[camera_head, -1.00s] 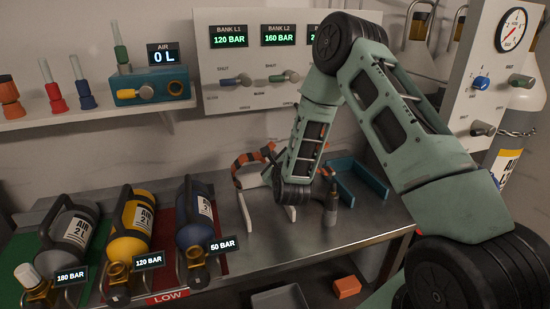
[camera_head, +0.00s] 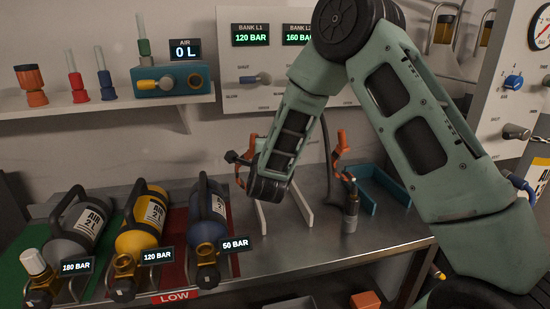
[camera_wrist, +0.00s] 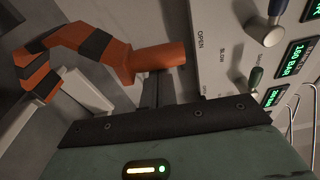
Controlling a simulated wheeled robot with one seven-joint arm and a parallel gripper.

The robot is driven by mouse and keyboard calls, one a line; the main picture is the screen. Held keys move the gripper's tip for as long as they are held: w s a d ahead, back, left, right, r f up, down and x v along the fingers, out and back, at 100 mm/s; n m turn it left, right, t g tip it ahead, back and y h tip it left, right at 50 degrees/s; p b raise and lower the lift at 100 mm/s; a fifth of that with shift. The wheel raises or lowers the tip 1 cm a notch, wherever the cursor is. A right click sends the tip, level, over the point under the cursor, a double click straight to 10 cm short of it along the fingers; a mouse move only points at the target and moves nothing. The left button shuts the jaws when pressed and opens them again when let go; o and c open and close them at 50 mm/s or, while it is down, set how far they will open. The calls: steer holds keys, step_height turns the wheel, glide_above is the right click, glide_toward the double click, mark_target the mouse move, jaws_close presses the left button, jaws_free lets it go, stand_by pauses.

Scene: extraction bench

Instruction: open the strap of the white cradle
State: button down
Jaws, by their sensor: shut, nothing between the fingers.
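The white cradle shows as two white uprights (camera_head: 302,207) on the metal bench, behind my forearm. Its orange and black strap (camera_head: 340,146) shows on both sides of my arm; the middle is hidden. In the wrist view the striped strap (camera_wrist: 100,47) curves across the left, with a plain orange end piece (camera_wrist: 157,57) near the middle. My gripper (camera_wrist: 157,84) is shut and empty, its dark fingers close to this end piece; I cannot tell whether they touch. In the head view my arm mostly hides the gripper. Whether the strap is fastened cannot be told.
Grey, yellow and blue cylinders (camera_head: 145,222) lie at the left. The valve panel (camera_head: 235,99) is behind. Bare bench (camera_head: 330,245) lies in front of the cradle.

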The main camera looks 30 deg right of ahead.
steer(key=shift+w+a+f+n+b, duration=0.1)
steer(key=shift+w+a+n+b, duration=0.15)
steer(key=shift+a+n+b, duration=0.4)
steer(key=shift+w+a+f+n+b, duration=0.1)
steer(key=shift+w+a+n+b, duration=0.35)
steer(key=shift+a, duration=0.75)
steer(key=shift+w+a+n+b, duration=0.1)
steer(key=shift+a+n+b, duration=0.2)
steer(key=shift+a+b, duration=0.55)
steer(key=shift+a, duration=0.1)
